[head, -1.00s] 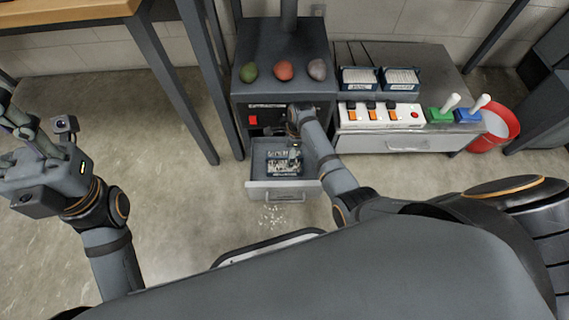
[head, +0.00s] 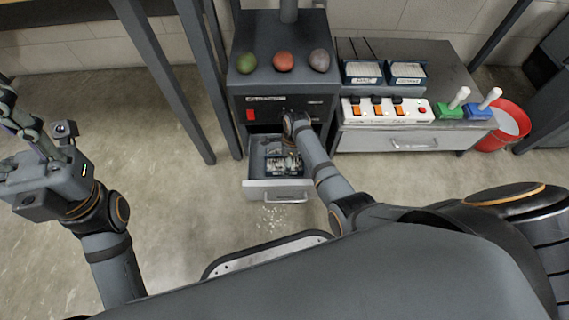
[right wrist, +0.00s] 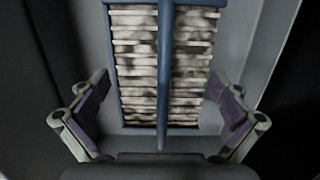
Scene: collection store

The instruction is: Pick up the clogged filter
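The clogged filter (head: 285,166) lies in the open drawer (head: 277,188) of the dark machine, partly covered by my right gripper in the head view. In the right wrist view the filter (right wrist: 137,70) has a blue frame with a central blue bar and white pleats stained grey and dark. My right gripper (head: 290,152) points down over the drawer. In the right wrist view its fingers (right wrist: 160,95) are spread, one on each side of the filter, apart from it. My left gripper (head: 22,140) is raised at the left edge, open and empty, partly cut off.
Three coloured egg-shaped objects (head: 284,61) sit on the machine top. To the right, a cabinet (head: 392,140) holds two clean blue-framed filters (head: 405,71), a switch strip (head: 387,110) and green and blue handled tools. A red bucket (head: 511,125) stands beyond. Debris (head: 273,217) lies below the drawer.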

